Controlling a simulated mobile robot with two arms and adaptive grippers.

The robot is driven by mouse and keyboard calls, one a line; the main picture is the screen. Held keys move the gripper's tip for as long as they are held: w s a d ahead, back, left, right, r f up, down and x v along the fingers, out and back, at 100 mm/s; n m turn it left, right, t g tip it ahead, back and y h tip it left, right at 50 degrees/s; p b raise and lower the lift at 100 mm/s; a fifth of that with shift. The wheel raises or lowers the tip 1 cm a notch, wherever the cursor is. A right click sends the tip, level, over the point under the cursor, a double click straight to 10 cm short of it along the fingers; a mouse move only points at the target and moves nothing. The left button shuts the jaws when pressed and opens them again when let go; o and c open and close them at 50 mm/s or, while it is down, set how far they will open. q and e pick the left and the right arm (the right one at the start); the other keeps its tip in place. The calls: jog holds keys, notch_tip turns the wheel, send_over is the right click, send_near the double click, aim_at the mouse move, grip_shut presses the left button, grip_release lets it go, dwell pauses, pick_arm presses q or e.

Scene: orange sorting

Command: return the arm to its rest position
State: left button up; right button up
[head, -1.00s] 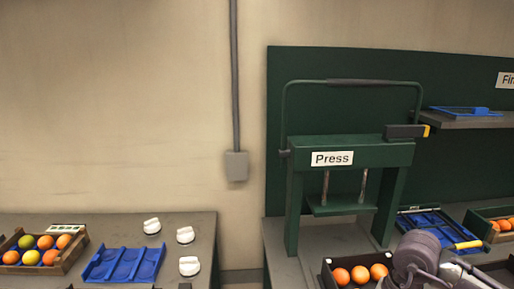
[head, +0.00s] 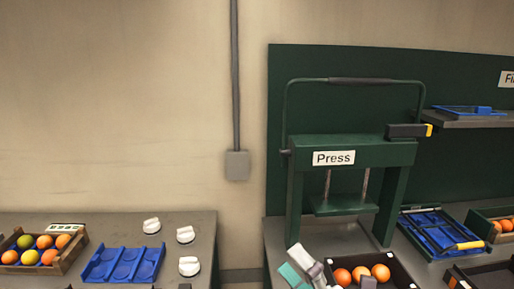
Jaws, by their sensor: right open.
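My right gripper (head: 303,268) shows at the bottom of the head view, with pale grey and teal finger parts. It is open, and I see nothing held in it. It is at the left side of a dark crate (head: 402,272) with oranges (head: 380,272) in it, in front of the press (head: 345,152). I cannot tell whether it touches the crate. The rest of my right arm is mostly below the picture's edge. My left gripper is not in view.
A blue tray (head: 420,236) with a yellow-handled tool lies right of the press. On the left table are a crate of mixed fruit (head: 67,262), an empty blue tray (head: 123,265) and three white pieces (head: 185,235). A gap separates the two tables.

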jog(key=w+d+f+m+t+h, duration=0.25)
jog(key=d+f+m+h, duration=0.65)
jog(key=m+h, duration=0.55)
jog(key=s+d+f+m+g+h, duration=0.2)
jog(key=s+d+f+m+g, duration=0.3)
jog(key=f+m, duration=0.4)
jog(key=s+d+f+m+g, duration=0.1)
jog(key=s+f+m+g, duration=0.4)
jog(key=s+f+g, duration=0.8)
jog(key=s+f+t+b, duration=0.1)
jog(key=s+f, duration=0.2)
jog(key=f, duration=1.2)
jog(key=s+f+t+b, duration=0.1)
jog(key=s+f, duration=0.3)
jog(key=f, duration=1.1)
jog(key=s+d+f+g+b, duration=0.1)
jog(key=s+d+f, duration=0.2)
jog(key=s+f, duration=1.3)
jog(key=shift+f+g, duration=0.35)
